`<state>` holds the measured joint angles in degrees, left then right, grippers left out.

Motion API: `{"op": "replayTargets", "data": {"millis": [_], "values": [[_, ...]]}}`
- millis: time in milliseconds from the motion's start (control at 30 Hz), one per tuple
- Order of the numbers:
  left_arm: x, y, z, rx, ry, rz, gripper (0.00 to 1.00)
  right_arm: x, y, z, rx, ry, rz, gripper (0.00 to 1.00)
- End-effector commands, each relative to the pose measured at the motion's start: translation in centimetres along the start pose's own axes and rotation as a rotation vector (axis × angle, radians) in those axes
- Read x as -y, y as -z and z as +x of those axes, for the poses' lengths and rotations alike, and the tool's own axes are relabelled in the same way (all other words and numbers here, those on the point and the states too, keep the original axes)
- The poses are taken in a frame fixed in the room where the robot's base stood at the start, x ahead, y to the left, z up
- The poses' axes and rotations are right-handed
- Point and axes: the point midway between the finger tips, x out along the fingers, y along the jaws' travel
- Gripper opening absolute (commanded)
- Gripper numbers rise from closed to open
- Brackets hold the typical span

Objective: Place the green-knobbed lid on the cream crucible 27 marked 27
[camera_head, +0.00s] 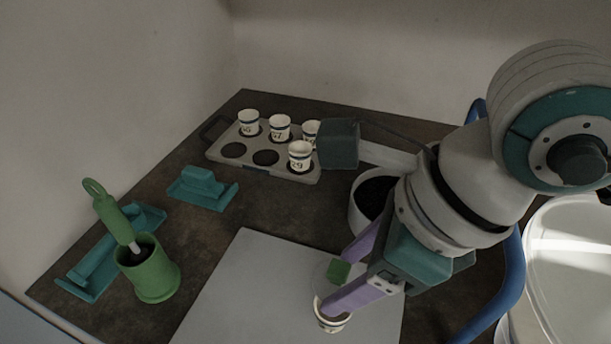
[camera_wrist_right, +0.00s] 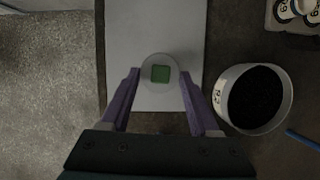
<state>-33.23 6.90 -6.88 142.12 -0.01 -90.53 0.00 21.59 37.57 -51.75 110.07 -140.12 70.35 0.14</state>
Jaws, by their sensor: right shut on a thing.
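The lid is a pale round disc with a square green knob (camera_head: 338,272); it also shows in the wrist view (camera_wrist_right: 160,73). My right gripper (camera_head: 336,280) has purple fingers on either side of the lid and is shut on it. A cream crucible (camera_head: 332,323) with a dark band stands on the white sheet, partly hidden by a finger; its number cannot be read. The lid appears above the crucible in the head view, and whether they touch cannot be told. In the wrist view the crucible is hidden. My left gripper is not in view.
A grey tray (camera_head: 222,157) holds several numbered cups at the back. A white pot with dark filling (camera_wrist_right: 255,99) stands right of the sheet (camera_head: 240,290). A green holder (camera_head: 150,275) with a green-handled tool and teal stands (camera_head: 203,190) are at left.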

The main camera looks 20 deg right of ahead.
Motion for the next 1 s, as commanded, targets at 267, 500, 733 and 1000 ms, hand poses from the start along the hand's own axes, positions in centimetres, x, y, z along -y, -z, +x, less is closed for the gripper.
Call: {"op": "replayTargets", "data": {"millis": [267, 500, 733, 1000], "values": [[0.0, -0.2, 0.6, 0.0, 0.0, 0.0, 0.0, 0.0, 1.4, 3.2, -0.002, -0.001, 0.001, 0.11], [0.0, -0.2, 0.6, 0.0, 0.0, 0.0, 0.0, 0.0, 1.6, 4.0, 0.001, 0.0, -0.001, 0.11], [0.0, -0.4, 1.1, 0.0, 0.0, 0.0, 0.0, 0.0, 1.8, 4.4, 0.001, 0.0, 0.0, 0.11], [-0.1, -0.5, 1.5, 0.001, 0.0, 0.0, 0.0, 0.0, 2.0, 4.9, 0.001, 0.0, 0.0, 0.66]]}}
